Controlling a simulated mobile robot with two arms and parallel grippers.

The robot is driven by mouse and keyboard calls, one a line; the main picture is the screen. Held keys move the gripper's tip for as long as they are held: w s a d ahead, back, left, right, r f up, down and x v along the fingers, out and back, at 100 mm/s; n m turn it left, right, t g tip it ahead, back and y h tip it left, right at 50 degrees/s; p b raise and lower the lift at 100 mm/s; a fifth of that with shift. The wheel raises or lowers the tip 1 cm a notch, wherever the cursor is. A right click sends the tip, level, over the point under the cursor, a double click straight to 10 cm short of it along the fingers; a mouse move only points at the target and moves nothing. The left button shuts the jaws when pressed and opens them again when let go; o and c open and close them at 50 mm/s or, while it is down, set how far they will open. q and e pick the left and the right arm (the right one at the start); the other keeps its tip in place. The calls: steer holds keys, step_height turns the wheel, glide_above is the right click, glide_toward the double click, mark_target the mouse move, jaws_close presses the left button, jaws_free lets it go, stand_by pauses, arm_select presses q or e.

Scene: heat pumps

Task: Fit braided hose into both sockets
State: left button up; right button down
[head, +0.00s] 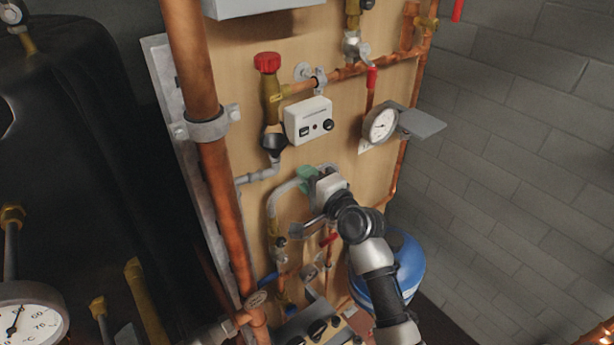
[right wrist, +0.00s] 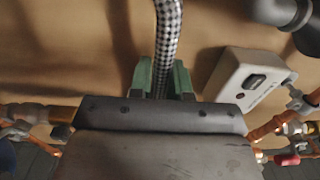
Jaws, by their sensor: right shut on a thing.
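The braided hose (head: 271,209) is grey and rises in a curve in front of the wooden panel in the head view. Its lower end meets a brass and dark fitting (head: 279,243); I cannot tell whether it is seated. My right gripper (head: 307,179) has green fingertips and is shut on the hose near the top of its curve. In the right wrist view the checkered hose (right wrist: 168,35) passes between the green fingers (right wrist: 168,78). The other hose end is hidden or unclear, and I cannot make out a second socket. My left gripper is not in view.
A white control box (head: 309,121), a red-capped valve (head: 268,88) and a pressure gauge (head: 381,125) are on the panel above. A thick copper pipe (head: 219,190) runs down the left. A blue tank (head: 405,262) stands behind my right arm. Open space lies by the grey wall.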

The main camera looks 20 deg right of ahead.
steer(key=shift+f+b, duration=0.45)
steer(key=shift+f, duration=0.45)
stand_by(0.8)
steer(key=c, duration=1)
jaws_free()
steer(key=shift+s, duration=0.15)
steer(key=shift+p+v, duration=0.7)
steer(key=shift+v, duration=3.4)
